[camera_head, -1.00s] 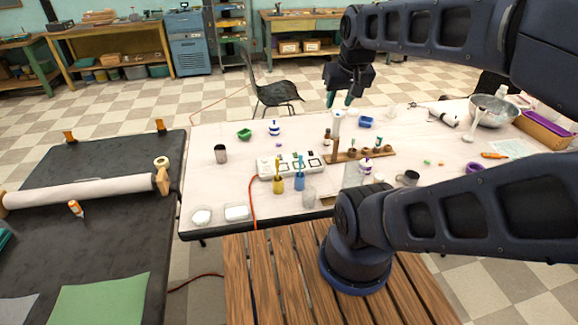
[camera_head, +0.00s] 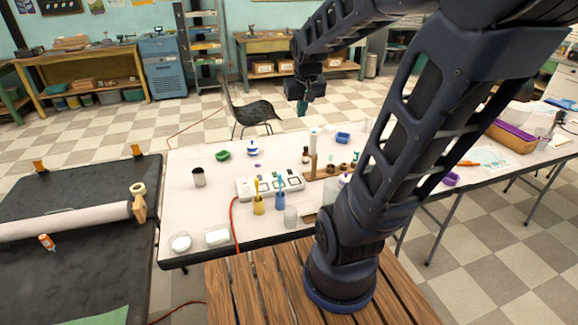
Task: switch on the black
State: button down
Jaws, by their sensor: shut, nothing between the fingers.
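A white power strip (camera_head: 247,190) lies on the white table (camera_head: 185,226), left of my arm's base. Dark square outlines and small coloured marks show along its top. Which of these is the black switch, and whether it is on or off, is too small to tell. An orange-red cord (camera_head: 234,222) runs from its left end over the table's front edge. My gripper (camera_head: 302,110) hangs in the air with its fingers down and together, empty. In the picture it is above and right of the strip, apart from it.
A yellow cup (camera_head: 258,206) and a blue cup (camera_head: 280,202) with tools stand in front of the strip. A clear jar (camera_head: 291,218) stands beside them. A wooden rack (camera_head: 322,173) stands right of the strip. A dark can (camera_head: 198,178) is to the left.

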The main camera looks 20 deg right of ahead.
jog(key=w+d+f+g, duration=0.1)
jog(key=w+d+f, duration=0.1)
jog(key=w+f, duration=0.9)
jog(key=g, duration=0.1)
send_over(289, 170)
jog(key=s, duration=0.2)
notch_tip(289, 170, down, 13)
jog(key=shift+w+f, duration=0.2)
jog(key=f, duration=0.4)
jog(key=w+f, duration=0.1)
jog(key=f, duration=0.8)
jog(key=shift+w+f, duration=0.35)
jog(key=shift+f, duration=0.05)
jog(key=shift+f, duration=0.2)
jog(key=shift+s+r, duration=0.25)
jog(key=shift+s, duration=0.45)
